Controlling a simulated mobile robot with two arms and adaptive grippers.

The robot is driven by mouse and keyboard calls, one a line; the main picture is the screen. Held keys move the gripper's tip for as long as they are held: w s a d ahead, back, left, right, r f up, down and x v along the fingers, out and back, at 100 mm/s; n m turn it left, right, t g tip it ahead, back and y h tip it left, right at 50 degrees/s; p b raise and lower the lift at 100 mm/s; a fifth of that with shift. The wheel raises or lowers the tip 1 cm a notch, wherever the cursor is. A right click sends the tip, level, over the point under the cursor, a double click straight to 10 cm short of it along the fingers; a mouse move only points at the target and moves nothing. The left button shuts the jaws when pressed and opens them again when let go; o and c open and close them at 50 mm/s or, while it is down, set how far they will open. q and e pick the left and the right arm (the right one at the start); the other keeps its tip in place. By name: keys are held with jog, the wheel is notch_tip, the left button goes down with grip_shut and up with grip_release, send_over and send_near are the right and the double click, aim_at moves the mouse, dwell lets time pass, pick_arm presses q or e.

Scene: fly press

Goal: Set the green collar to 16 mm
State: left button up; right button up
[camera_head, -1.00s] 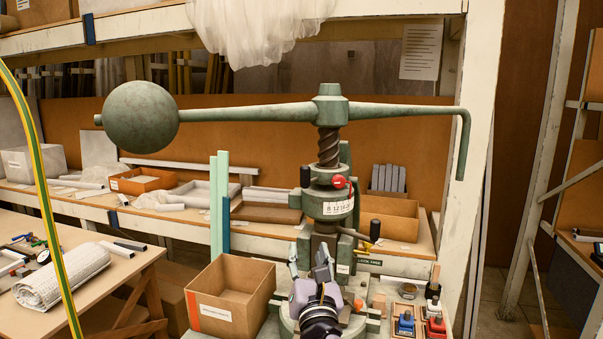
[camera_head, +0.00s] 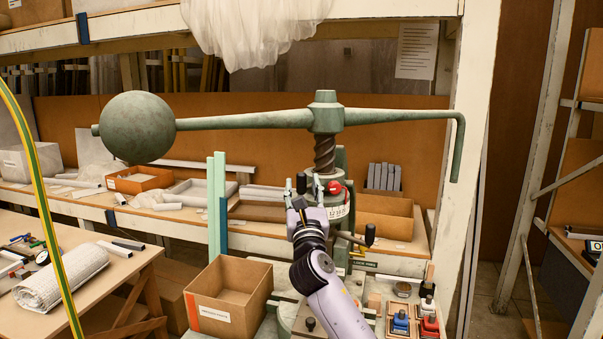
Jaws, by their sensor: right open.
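The fly press carries a green collar (camera_head: 326,177) on its screw, with a white number band (camera_head: 338,212) at its lower front. The numbers are too small and partly covered to read surely. A red ball knob (camera_head: 333,187) sits on the collar's front, and a black knob (camera_head: 301,182) at its left. My right gripper (camera_head: 304,190) is open, its fingers pointing up in front of the collar's left side, close to the black knob. Whether it touches is unclear. The gripper hides part of the collar. My left gripper is out of view.
The press's long arm (camera_head: 250,120) with a heavy ball (camera_head: 138,127) spans above. An open cardboard box (camera_head: 228,296) stands left of the press base. A black-knobbed lever (camera_head: 370,234) juts out at right.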

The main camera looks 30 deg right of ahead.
aim_at(302, 183)
jog(key=shift+p+x, duration=0.3)
jog(key=shift+x, duration=1.55)
jog(key=shift+f, duration=0.1)
jog(key=shift+c, duration=0.5)
grip_shut()
